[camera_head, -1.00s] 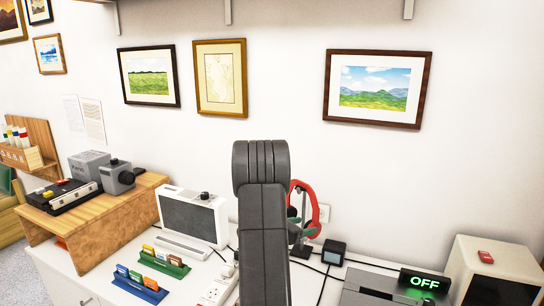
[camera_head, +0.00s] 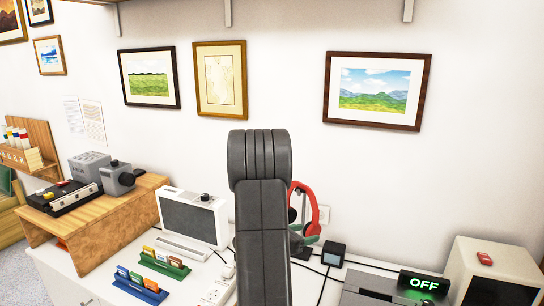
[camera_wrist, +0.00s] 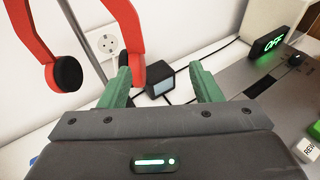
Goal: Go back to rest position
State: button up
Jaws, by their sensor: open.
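My gripper (camera_wrist: 162,82) shows in the wrist view with its two green fingers spread apart and nothing between them. Beyond the fingers, a small dark cube with a pale face (camera_wrist: 160,80) sits on the white counter. In the head view my dark arm rises in the lower middle, and the fingers are mostly hidden behind it, with a bit of green showing beside the headphones.
Red headphones (camera_head: 312,215) hang on a stand close to my arm; they also show in the wrist view (camera_wrist: 38,40). Framed prints (camera_head: 377,90) hang above.

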jog(key=shift+s+a+r, duration=0.1)
jog(key=shift+s+a, duration=0.15)
jog(key=shift+s, duration=0.35)
jog(key=shift+s+a, duration=0.2)
jog(key=shift+s, duration=0.35)
jog(key=shift+s, duration=0.1)
